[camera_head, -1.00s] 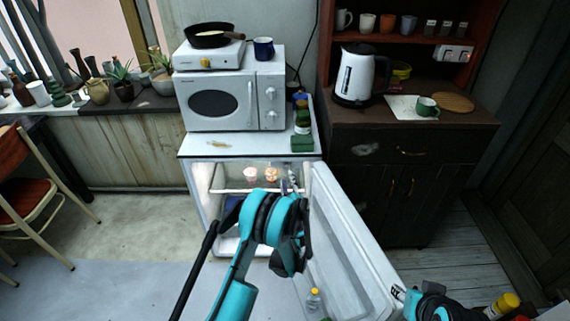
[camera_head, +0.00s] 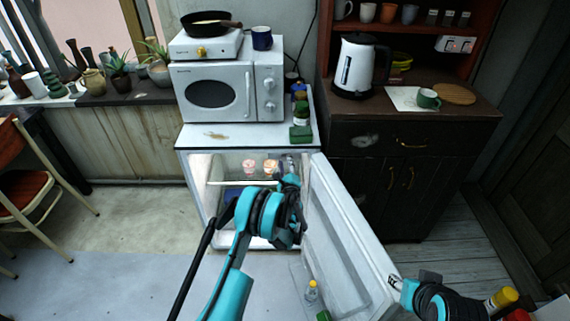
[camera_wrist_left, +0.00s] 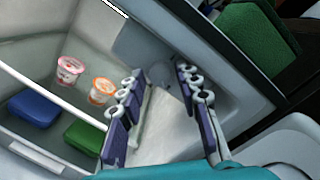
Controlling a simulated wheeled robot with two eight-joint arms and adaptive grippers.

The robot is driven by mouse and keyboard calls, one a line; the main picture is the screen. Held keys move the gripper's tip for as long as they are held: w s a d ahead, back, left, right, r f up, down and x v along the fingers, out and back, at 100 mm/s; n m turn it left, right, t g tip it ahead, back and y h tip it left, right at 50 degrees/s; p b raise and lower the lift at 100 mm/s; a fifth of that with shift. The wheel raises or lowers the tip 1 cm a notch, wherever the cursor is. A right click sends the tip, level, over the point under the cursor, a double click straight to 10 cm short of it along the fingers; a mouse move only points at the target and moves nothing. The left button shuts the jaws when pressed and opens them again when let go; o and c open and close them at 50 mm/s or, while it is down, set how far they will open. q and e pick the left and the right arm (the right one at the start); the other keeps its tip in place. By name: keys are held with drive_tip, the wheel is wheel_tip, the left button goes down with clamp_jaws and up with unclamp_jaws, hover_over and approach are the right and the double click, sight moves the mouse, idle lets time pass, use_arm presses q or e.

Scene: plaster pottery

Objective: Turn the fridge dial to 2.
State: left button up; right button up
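The open fridge (camera_head: 198,185) stands under the microwave, its door (camera_head: 335,235) swung out to the right. My left gripper (camera_head: 289,181) reaches into the upper right of the fridge and is partly hidden by my arm. In the left wrist view my left gripper (camera_wrist_left: 160,78) is open, its two fingers apart and nothing held. A pale grey, rounded shape that looks like the dial (camera_wrist_left: 171,80) is on the inner wall beyond and between the fingertips. Its number marks are not readable. My right gripper (camera_head: 396,283) is at the door's outer edge; its grip is unclear.
Two small cups, pink (camera_wrist_left: 70,70) and orange (camera_wrist_left: 101,91), stand on the shelf left of my left gripper. Blue (camera_wrist_left: 34,107) and green (camera_wrist_left: 86,136) boxes lie below. A yellow-capped bottle (camera_head: 311,291) sits in the door.

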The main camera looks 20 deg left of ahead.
use_arm(q)
clamp_jaws()
drive_tip(key=shift+n, duration=0.4)
drive_tip(key=n, duration=0.4)
drive_tip(key=shift+n+h, duration=0.3)
drive_tip(key=n, duration=0.5)
drive_tip(key=shift+s+g+h, duration=0.1)
drive_tip(key=shift+g+h, duration=0.2)
drive_tip(key=shift+n, duration=0.5)
unclamp_jaws()
drive_tip(key=shift+s, duration=0.1)
